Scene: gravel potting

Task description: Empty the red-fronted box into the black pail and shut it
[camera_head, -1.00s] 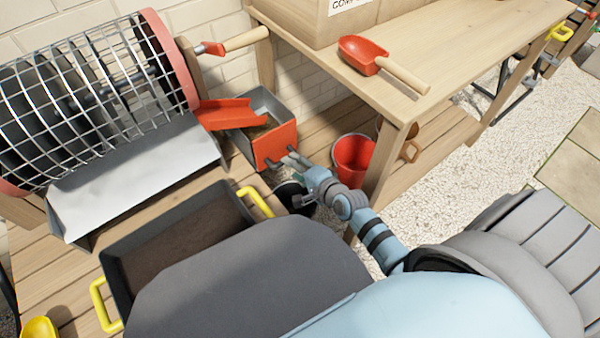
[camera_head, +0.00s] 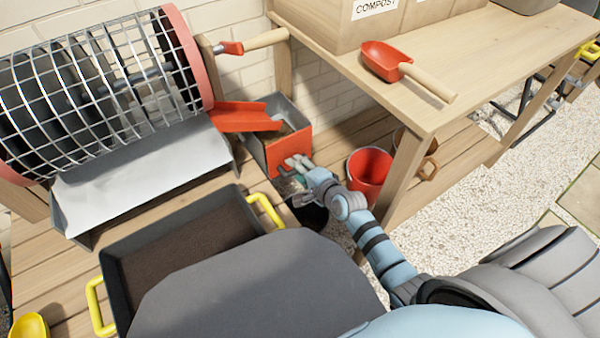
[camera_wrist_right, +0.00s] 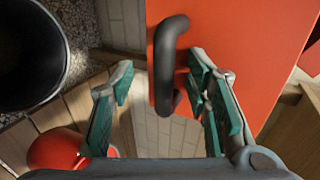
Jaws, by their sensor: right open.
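The red-fronted box (camera_head: 290,155) is a grey open-topped box with brownish material inside, standing on the wooden deck below a red chute. Its red front also fills much of the right wrist view (camera_wrist_right: 240,50), with a dark bar handle (camera_wrist_right: 165,65). My right gripper (camera_head: 291,170) is at this front; in the wrist view its green-padded fingers (camera_wrist_right: 160,85) are apart, with the handle between them and not clamped. The black pail (camera_head: 315,217) stands just below, partly hidden by my arm; it shows at upper left in the wrist view (camera_wrist_right: 30,55). My left gripper is out of view.
A red bucket (camera_head: 369,172) stands right of my right wrist, by the leg of the wooden table (camera_head: 480,75). A wire drum (camera_head: 95,95) and a dark tray with yellow handles (camera_head: 180,245) are at left. A red scoop (camera_head: 383,60) lies on the table.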

